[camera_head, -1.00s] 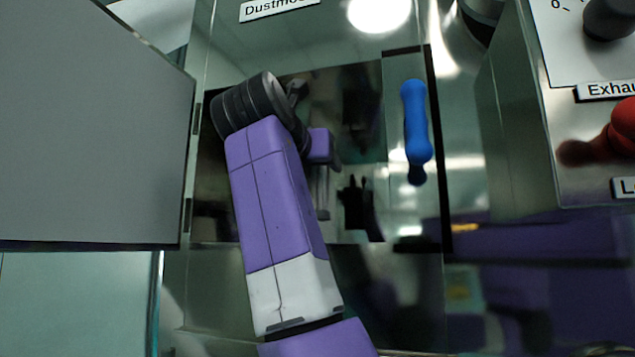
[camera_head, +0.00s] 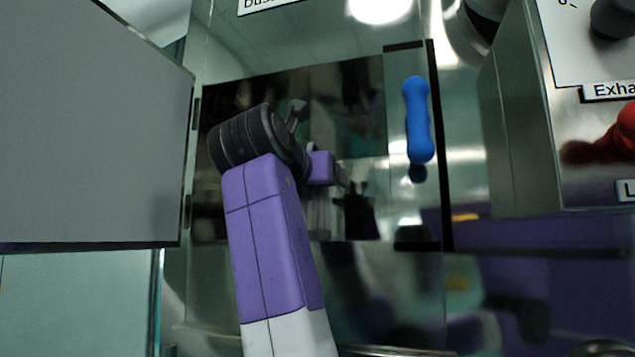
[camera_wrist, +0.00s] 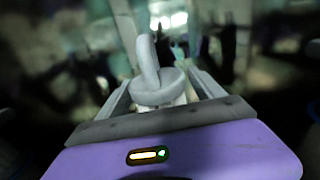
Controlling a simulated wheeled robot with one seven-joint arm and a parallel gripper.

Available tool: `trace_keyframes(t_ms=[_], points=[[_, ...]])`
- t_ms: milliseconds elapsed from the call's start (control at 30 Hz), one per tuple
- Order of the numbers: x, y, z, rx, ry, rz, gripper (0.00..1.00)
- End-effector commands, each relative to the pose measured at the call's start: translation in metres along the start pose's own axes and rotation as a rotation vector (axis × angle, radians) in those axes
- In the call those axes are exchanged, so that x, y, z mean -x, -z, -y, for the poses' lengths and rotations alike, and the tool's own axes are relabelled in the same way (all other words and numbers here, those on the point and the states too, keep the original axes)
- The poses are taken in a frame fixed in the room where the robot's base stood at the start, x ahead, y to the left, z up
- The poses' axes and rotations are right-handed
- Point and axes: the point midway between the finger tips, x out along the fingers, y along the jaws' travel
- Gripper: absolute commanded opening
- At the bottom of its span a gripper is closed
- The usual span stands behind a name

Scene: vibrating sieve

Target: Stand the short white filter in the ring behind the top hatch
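In the wrist view, my gripper (camera_wrist: 160,88) has a pale grey-white piece between its two fingers, with a ring at its base and an upright loop on top. It looks like the short white filter (camera_wrist: 148,62), and the fingers appear shut on it. A glossy dark hatch (camera_head: 360,85) with a blue handle (camera_head: 417,120) is behind my arm and looks shut. Whether this is the top hatch is unclear. No ring for the filter can be made out.
A large flat grey panel (camera_head: 90,140) stands at the left. A metal box (camera_head: 560,170) with a black knob (camera_head: 612,18) and a red knob (camera_head: 627,125) is at the right. Reflections on the shiny cabinet blur the depth.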

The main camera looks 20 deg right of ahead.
Motion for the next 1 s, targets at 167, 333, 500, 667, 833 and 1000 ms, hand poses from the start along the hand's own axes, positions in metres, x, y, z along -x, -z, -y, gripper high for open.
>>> trace_keyframes(t_ms=[167,333,500,667,833,1000], points=[[0.000,0.000,0.000,0.000,0.000,0.000,0.76],[0.002,-0.003,-0.001,0.000,-0.001,0.001,0.76],[0.027,0.001,-0.001,-0.002,-0.002,0.004,0.76],[0.061,0.001,0.000,-0.002,-0.002,0.004,0.76],[0.093,-0.001,0.000,-0.002,-0.002,0.004,0.76],[0.113,-0.002,0.000,-0.001,-0.001,0.002,0.76]])
